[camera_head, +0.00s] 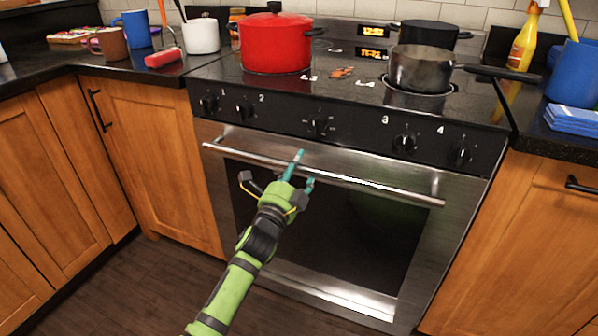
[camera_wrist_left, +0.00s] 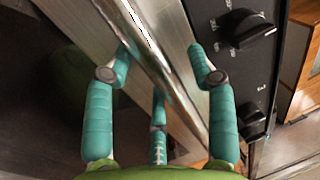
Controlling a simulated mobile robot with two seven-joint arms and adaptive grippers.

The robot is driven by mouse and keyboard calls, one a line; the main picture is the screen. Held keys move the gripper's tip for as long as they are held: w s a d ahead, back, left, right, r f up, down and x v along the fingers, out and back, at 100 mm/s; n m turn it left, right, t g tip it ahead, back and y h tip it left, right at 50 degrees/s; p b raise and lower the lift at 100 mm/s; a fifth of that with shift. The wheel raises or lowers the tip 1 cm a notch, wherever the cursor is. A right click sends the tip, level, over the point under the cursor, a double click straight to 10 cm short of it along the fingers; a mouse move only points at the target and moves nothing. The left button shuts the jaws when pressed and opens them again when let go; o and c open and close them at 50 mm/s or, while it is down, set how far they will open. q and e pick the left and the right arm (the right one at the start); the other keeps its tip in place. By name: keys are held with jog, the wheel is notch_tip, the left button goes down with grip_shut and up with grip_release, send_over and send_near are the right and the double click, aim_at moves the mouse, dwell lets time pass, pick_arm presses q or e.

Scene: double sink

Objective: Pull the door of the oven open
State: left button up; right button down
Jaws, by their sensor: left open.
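The oven door (camera_head: 330,225) is shut, with a steel frame and a dark window. Its handle (camera_head: 385,188) is a long horizontal steel bar near the top of the door. My left gripper (camera_head: 301,168) is at the handle, left of the bar's middle. In the left wrist view the handle (camera_wrist_left: 150,60) runs between the spread teal fingers of my left gripper (camera_wrist_left: 160,65). The fingers are open, and I see no grip on the bar. My right gripper is in neither view.
Above the door is a black knob panel (camera_head: 280,118). A red pot (camera_head: 275,45) and a grey pan (camera_head: 422,70) stand on the stovetop, the pan's handle pointing right. Wooden cabinets (camera_head: 150,150) flank the oven. The floor (camera_head: 150,285) in front is clear.

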pick_arm(q)
jog(key=shift+w, duration=0.1)
grip_shut()
